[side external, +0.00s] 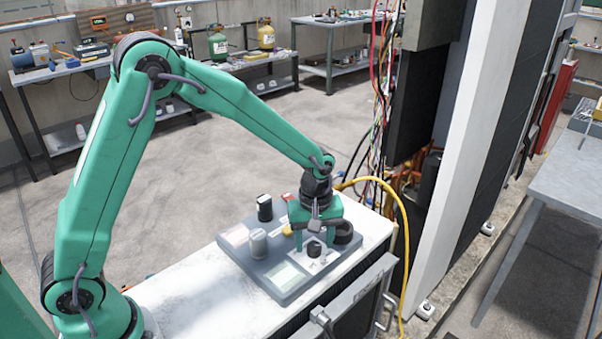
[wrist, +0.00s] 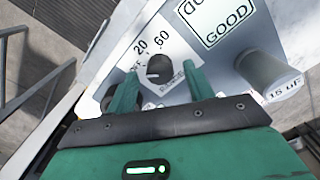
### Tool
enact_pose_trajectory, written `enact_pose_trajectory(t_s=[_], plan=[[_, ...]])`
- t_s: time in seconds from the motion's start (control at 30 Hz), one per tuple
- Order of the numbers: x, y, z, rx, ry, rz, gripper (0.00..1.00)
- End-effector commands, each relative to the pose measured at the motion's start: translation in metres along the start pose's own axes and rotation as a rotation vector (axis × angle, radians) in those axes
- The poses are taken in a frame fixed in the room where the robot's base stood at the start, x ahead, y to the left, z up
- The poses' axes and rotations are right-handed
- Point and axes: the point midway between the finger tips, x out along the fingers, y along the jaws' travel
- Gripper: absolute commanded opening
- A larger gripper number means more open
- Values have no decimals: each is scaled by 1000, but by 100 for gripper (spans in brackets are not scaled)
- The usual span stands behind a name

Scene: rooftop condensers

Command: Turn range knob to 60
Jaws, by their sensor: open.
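The range knob (wrist: 158,68) is a small dark round knob on a white dial plate marked 20 and 60 in the wrist view. It also shows in the side view (side external: 314,250), on the grey panel (side external: 262,277). My gripper (side external: 317,245) points down over the dial plate. In the wrist view my gripper (wrist: 160,74) is open, one finger on each side of the knob, with gaps visible between. The left finger hides part of the dial's left side. I cannot tell which mark the knob points to.
A grey cylinder (side external: 258,243), a black cylinder (side external: 265,208) and a dark round part (side external: 344,231) stand close around my gripper. A card reading GOOD (wrist: 225,20) lies on the panel. A yellow hose (side external: 404,230) hangs at the right. The white top's left part is clear.

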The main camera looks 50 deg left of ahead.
Motion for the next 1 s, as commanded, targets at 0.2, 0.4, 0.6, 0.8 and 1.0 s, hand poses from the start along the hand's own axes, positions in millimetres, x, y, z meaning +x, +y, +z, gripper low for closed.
enact_pose_trajectory(t_s=[0.2,0.4,0.6,0.8,1.0], plan=[[9,0,0,0,0,0,52],[9,0,0,0,0,0,52],[9,0,0,0,0,0,19],[9,0,0,2,0,0,7],[8,0,0,27,0,0,7]])
